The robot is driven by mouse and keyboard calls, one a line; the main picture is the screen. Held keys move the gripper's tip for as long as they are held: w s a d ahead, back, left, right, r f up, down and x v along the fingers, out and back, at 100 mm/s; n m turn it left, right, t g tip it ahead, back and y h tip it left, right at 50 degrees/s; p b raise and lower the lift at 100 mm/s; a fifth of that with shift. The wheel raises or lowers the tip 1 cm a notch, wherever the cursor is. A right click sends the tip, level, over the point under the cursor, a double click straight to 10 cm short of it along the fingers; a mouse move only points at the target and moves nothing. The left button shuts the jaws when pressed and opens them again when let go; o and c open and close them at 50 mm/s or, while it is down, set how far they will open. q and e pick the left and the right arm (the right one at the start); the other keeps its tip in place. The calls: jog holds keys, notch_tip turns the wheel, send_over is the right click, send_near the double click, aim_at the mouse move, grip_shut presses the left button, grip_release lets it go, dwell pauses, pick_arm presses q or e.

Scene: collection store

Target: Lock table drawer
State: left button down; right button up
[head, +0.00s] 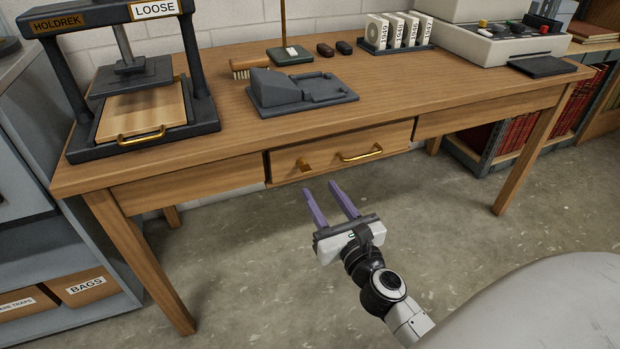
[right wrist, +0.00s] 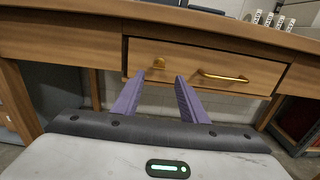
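The wooden table drawer (head: 336,149) sits in the front of the table, and its front stands slightly proud of the apron at its left edge; I cannot tell whether it is fully closed. A brass handle (head: 360,154) is on its right half, and a small brass key or knob (head: 304,165) is left of it. My right gripper (head: 327,190) is in front of and below the drawer, open and empty, its purple fingers apart and pointing at the drawer. In the right wrist view the brass key (right wrist: 158,64) appears above and between the fingertips, not touched. My left gripper is not in view.
On the wooden table (head: 440,85) stand a press labelled LOOSE (head: 140,113), a grey block tray (head: 300,92), a brush (head: 250,66) and a white machine (head: 490,45). A grey shelf (head: 50,220) stands left. Table legs flank the open floor.

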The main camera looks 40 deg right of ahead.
jog(key=x, duration=0.7)
jog(key=shift+w, duration=0.15)
grip_shut()
